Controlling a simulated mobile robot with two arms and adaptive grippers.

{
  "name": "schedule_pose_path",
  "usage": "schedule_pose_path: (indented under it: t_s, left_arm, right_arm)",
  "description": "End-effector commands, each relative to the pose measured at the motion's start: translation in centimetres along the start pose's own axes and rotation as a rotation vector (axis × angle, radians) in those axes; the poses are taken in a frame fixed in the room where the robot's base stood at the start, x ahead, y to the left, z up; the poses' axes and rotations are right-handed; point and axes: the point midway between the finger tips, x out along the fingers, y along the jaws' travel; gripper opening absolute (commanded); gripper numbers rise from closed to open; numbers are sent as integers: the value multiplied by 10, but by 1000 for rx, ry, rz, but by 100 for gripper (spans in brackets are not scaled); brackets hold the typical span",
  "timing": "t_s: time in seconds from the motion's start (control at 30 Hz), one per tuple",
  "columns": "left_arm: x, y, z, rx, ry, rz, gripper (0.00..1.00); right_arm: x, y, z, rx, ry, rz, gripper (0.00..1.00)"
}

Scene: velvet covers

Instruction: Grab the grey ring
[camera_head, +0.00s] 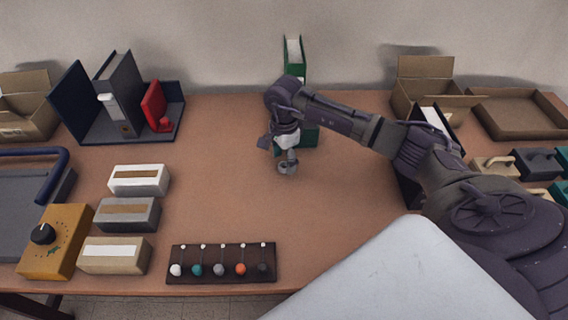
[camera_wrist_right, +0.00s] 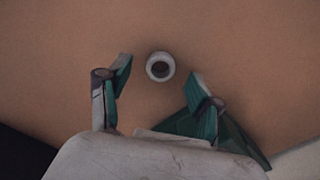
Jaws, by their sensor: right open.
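A small grey ring (camera_wrist_right: 160,67) with a dark hollow middle sits on the brown table in the right wrist view, just beyond the fingertips and near the line midway between them. My right gripper (camera_wrist_right: 159,80) is open and empty, with a finger on each side of the gap. In the head view my right gripper (camera_head: 283,150) points down over the table's middle, and the grey ring (camera_head: 287,168) shows at its lower end, partly covered. I cannot tell the height of the fingertips above the table. My left gripper is not in view.
A green binder (camera_head: 293,58) stands close behind the right gripper. A dark rack with several coloured balls (camera_head: 221,280) lies at the front edge. Several label boxes (camera_head: 128,215) stand at left. A cardboard box (camera_head: 425,85) is back right. The table around the ring is clear.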

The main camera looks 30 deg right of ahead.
Motion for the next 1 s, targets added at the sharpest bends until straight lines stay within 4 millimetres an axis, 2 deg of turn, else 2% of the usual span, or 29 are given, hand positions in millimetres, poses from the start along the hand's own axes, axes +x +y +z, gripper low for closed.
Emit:
schedule_pose_path:
  t_s: [0.13, 0.37, 0.47, 0.67, 1.0]
  left_arm:
    - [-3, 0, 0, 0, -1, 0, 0]
    - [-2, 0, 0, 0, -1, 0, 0]
    - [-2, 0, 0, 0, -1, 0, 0]
    - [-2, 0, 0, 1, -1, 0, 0]
    - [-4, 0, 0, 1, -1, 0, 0]
  right_arm:
    - [14, 0, 0, 2, 0, 0, 64]
    - [16, -1, 0, 1, 0, -2, 64]
    - [16, -1, 0, 1, 0, -2, 51]
    - [16, -1, 0, 1, 1, -2, 18]
    - [14, -1, 0, 1, 1, -2, 16]
